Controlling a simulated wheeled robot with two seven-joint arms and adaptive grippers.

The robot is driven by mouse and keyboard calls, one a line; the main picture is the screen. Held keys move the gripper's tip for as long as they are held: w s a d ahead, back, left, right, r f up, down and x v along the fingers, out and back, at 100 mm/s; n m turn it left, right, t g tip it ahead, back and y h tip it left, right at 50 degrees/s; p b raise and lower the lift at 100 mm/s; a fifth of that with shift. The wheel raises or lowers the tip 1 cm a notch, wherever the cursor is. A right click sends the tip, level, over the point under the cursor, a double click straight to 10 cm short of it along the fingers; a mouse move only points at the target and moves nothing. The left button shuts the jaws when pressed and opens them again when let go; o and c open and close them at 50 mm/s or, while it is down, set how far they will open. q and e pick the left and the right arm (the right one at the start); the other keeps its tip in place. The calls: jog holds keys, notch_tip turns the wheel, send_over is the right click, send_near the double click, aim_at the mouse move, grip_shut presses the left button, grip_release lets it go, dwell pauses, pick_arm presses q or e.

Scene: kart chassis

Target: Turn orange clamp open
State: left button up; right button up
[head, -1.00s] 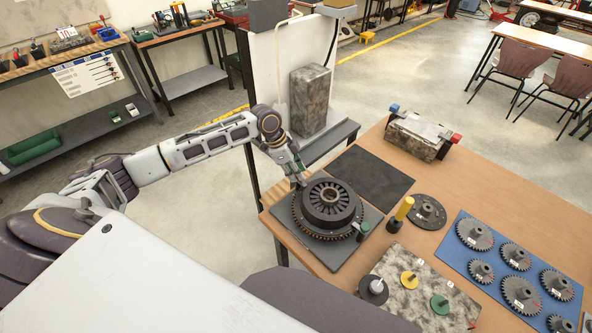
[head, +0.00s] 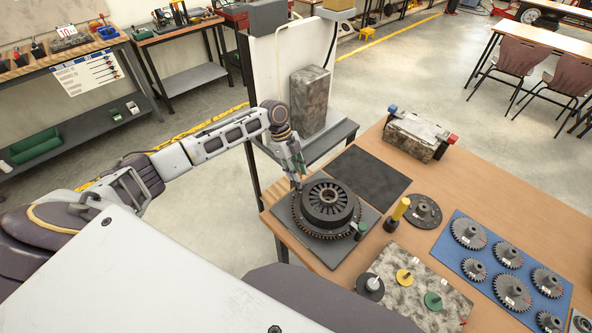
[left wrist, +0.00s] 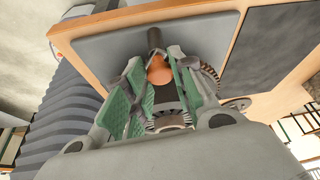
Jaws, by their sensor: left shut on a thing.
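The orange clamp (left wrist: 158,72) shows in the left wrist view, between the green-padded fingers of my left gripper (left wrist: 155,62). The gripper is shut on it, with a dark bar or handle rising just beyond. In the head view my left gripper (head: 297,180) points down at the far left edge of a dark round toothed assembly (head: 327,206), and the clamp is hidden there. The assembly sits on a grey plate (head: 345,256) at the table's left corner. It also shows partly below the clamp in the left wrist view (left wrist: 170,121). My right gripper is not in view.
A small green-topped part (head: 360,230) stands at the assembly's right edge. A black mat (head: 369,178) lies bare behind the assembly.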

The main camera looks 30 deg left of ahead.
pick_arm(q)
jog(key=m, duration=0.1)
jog(key=m+g, duration=0.1)
jog(key=m, duration=0.1)
jog(key=m+g, duration=0.1)
jog(key=m, duration=0.1)
jog(key=shift+w+d+y, duration=0.15)
jog(key=shift+w+y, duration=0.1)
jog(key=shift+y, duration=0.05)
jog(key=m+y, duration=0.1)
jog(key=m, duration=0.1)
jog(key=m+g+b, duration=0.1)
jog(key=m, duration=0.2)
jog(key=shift+d+y, duration=0.1)
jog(key=shift+y, duration=0.3)
jog(key=shift+m, duration=0.3)
jog(key=o, duration=1.1)
jog(key=shift+c, duration=0.2)
jog(key=v, duration=1.2)
jog(key=shift+w, duration=0.15)
